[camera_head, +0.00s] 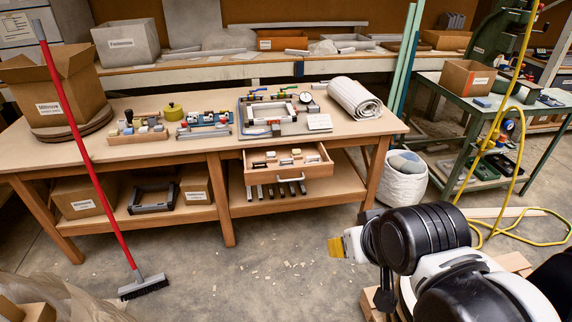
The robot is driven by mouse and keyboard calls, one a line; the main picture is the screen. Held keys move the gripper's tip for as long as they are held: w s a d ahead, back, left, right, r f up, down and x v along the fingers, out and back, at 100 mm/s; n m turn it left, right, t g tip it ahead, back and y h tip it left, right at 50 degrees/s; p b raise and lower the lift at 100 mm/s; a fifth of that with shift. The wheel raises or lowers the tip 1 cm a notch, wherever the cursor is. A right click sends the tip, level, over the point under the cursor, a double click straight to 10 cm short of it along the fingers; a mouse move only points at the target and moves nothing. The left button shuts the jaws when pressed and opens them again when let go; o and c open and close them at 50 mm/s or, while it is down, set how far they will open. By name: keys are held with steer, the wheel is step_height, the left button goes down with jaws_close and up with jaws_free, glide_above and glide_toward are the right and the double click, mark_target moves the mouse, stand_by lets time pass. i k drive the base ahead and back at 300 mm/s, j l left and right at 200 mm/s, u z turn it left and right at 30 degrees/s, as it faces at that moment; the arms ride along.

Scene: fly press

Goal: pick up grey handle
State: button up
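I cannot tell for certain which thing is the grey handle. A light grey U-shaped bar (265,117) lies among fittings on a board on the wooden workbench (188,100). My arm fills the lower right, in front of the bench. Its end, with a yellow tip that seems to be my gripper (340,246), points left over the floor, well apart from the bench. Its fingers are too small and hidden to show whether they are open.
A red-handled broom (92,165) leans at the left front of the bench. A white sack (400,180) stands at its right end. A roll of white sheet (354,98) lies on top. A yellow hose (497,125) trails at the right. The floor before the bench is mostly clear.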

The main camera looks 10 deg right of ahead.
mark_target(292, 163)
steer(key=i, duration=1.2)
